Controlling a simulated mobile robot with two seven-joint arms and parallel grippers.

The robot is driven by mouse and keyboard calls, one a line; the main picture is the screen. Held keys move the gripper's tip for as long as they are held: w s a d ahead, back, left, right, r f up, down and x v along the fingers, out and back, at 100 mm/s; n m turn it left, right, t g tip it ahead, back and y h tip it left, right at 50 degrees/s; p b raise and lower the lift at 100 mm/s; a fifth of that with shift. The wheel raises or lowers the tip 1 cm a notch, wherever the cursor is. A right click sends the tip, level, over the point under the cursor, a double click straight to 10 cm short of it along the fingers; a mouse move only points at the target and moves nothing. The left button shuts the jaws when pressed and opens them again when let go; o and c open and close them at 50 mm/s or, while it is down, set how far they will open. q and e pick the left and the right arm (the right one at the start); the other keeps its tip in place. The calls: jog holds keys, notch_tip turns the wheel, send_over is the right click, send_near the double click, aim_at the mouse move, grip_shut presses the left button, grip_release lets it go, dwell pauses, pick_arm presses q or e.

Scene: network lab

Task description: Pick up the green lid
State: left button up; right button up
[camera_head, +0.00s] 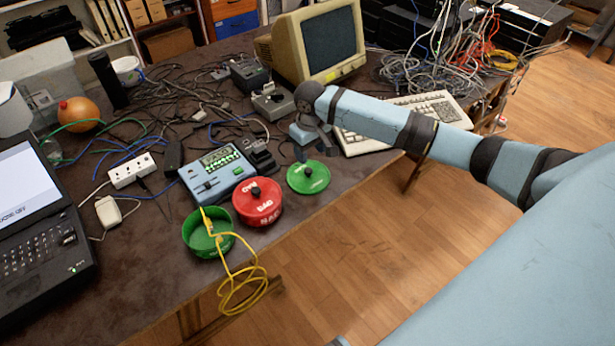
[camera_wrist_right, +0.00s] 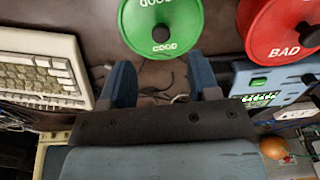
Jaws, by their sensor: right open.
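The green lid (camera_head: 308,177) lies on the table near its front edge, with a dark knob in its middle. It also shows at the top of the right wrist view (camera_wrist_right: 160,30), with white lettering that includes "GOOD". My right gripper (camera_head: 312,150) is above the table, just behind the lid in the head view. In the right wrist view its two blue fingers (camera_wrist_right: 163,85) are spread apart with nothing between them, and the lid lies beyond the fingertips. My left gripper is not in view.
A red "BAD" container (camera_head: 257,203) stands left of the lid. A green container (camera_head: 205,238) with a yellow cable (camera_head: 240,290) hanging over the table edge is further left. A blue device (camera_head: 216,178), a keyboard (camera_head: 425,110), a monitor (camera_head: 325,45) and tangled cables surround the area.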

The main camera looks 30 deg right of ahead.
aim_at(308, 170)
notch_tip(308, 170, down, 4)
jog(key=shift+r, duration=0.25)
jog(key=shift+w+f+b, duration=0.25)
jog(key=shift+f, duration=1.1)
jog(key=shift+w+f+b, duration=0.2)
jog(key=shift+f, duration=1.1)
jog(key=c, duration=1)
